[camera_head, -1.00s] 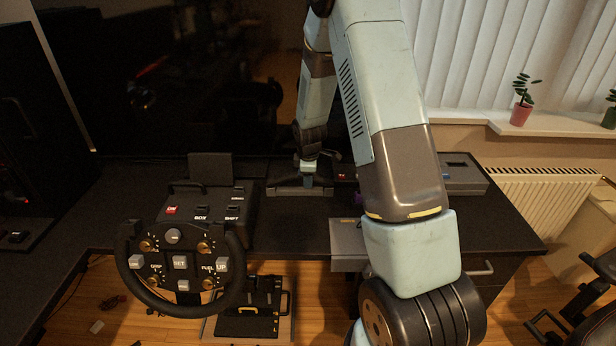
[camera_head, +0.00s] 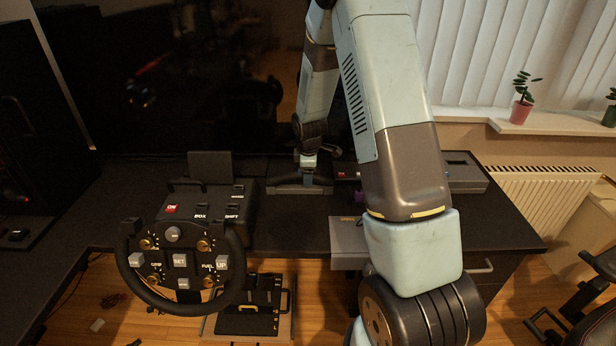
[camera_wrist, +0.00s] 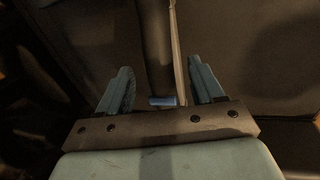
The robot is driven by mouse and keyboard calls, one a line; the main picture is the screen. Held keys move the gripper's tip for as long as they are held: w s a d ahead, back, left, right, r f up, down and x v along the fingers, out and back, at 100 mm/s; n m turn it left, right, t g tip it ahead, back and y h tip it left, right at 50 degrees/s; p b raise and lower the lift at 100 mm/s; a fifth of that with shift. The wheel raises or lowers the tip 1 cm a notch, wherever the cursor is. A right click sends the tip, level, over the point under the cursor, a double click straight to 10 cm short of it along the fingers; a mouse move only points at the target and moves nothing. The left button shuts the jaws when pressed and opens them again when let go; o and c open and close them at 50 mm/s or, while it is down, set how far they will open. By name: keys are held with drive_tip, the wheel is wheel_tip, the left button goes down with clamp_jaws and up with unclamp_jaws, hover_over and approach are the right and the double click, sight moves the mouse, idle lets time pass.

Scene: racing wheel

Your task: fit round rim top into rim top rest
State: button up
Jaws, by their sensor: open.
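The steering wheel (camera_head: 180,262) stands at the left with a dark rim that is open at its top. My gripper (camera_head: 308,178) points down over a low dark grey holder (camera_head: 290,189) at the back of the desk. In the wrist view my gripper (camera_wrist: 160,85) is open, its blue-grey fingers apart. A dark rounded bar (camera_wrist: 154,45) and a thin pale edge (camera_wrist: 177,60) show between them, with a small blue piece (camera_wrist: 163,101) near the palm. I cannot tell if the bar is the round rim top, or if the fingers touch it.
The wheel base (camera_head: 215,205) stands left of my gripper. A grey box (camera_head: 348,240) is at the desk's front edge, partly behind my arm. Another grey box (camera_head: 465,175) lies at the right. A large dark screen (camera_head: 200,80) rises behind the desk.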

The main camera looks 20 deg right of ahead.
drive_tip(key=v, duration=1.1)
drive_tip(key=shift+r, duration=0.4)
drive_tip(key=s+a+r+m+t, duration=0.15)
drive_tip(key=s+r+m, duration=0.55)
drive_tip(key=s+r, duration=1)
drive_tip(key=s+r+m, duration=0.3)
drive_tip(key=s, duration=0.5)
drive_tip(key=s+r+m+t, duration=0.1)
drive_tip(key=s+r+m, duration=0.2)
drive_tip(key=s, duration=0.5)
drive_tip(key=shift+s+a+m+y, duration=0.15)
drive_tip(key=shift+a+m+y, duration=0.15)
drive_tip(key=shift+m, duration=0.2)
drive_tip(key=shift+t, duration=0.25)
